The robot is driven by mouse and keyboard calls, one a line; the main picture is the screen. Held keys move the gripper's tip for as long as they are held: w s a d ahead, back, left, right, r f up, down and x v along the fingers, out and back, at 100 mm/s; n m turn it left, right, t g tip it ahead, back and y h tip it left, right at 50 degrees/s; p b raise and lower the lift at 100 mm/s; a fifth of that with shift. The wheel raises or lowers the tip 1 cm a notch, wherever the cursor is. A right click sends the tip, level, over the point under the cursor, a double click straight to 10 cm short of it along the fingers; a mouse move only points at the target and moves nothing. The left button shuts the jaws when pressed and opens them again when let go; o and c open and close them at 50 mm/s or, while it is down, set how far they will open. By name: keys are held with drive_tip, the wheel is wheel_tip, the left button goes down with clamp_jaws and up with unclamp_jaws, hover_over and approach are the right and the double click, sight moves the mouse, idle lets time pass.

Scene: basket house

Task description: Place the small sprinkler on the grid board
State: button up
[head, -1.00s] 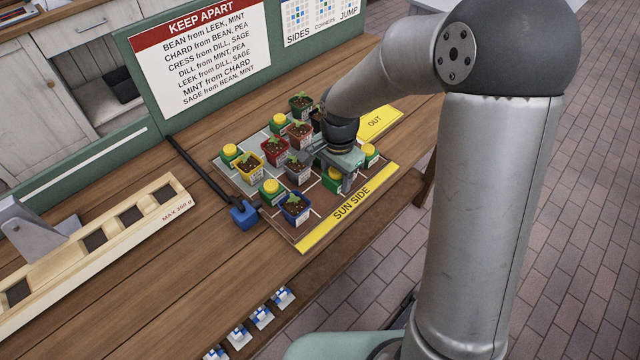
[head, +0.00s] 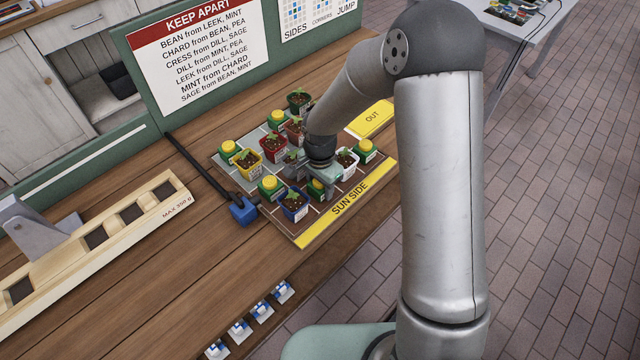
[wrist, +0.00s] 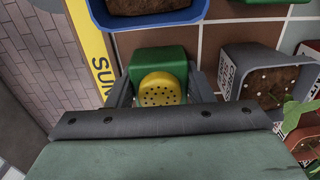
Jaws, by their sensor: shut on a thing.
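My gripper (head: 319,182) is over the front part of the grid board (head: 312,230), near the yellow SUN SIDE strip. It is shut on a green sprinkler with a yellow dotted cap (wrist: 160,90). The sprinkler also shows under my gripper in the head view (head: 317,191). It looks upright and low over the board; I cannot tell whether its base touches. In the wrist view, a blue pot (wrist: 150,20) is just beyond it and a grey pot (wrist: 235,62) to its right. Similar yellow-capped sprinklers stand at the left (head: 228,148), back (head: 277,119), front left (head: 270,187) and right (head: 365,149).
Red (head: 273,148), yellow (head: 248,163), green (head: 299,102) and white (head: 346,162) seedling pots crowd the board. A yellow OUT plate (head: 371,118) is at its right. A blue-headed tool (head: 243,211) lies at its left edge. A KEEP APART sign (head: 198,50) stands behind.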

drive_tip(key=o, duration=0.8)
drive_tip(key=shift+f, duration=0.1)
wheel_tip(320, 180, up, 12)
drive_tip(key=shift+r+b, duration=0.2)
drive_tip(key=shift+b, duration=0.2)
drive_tip(key=s+d+r+n, duration=0.2)
drive_tip(key=s+d+n, duration=0.1)
drive_tip(key=s, duration=0.4)
drive_tip(key=s+d+r+n, duration=0.2)
drive_tip(key=s+d+n, duration=0.1)
drive_tip(key=s+d, duration=0.3)
drive_tip(key=s+d+r+n, duration=0.2)
drive_tip(key=s+d+n, duration=0.1)
drive_tip(key=s, duration=0.7)
drive_tip(key=shift+d+r+t, duration=0.1)
drive_tip(key=shift+d+t, duration=0.2)
drive_tip(key=shift+d, duration=0.6)
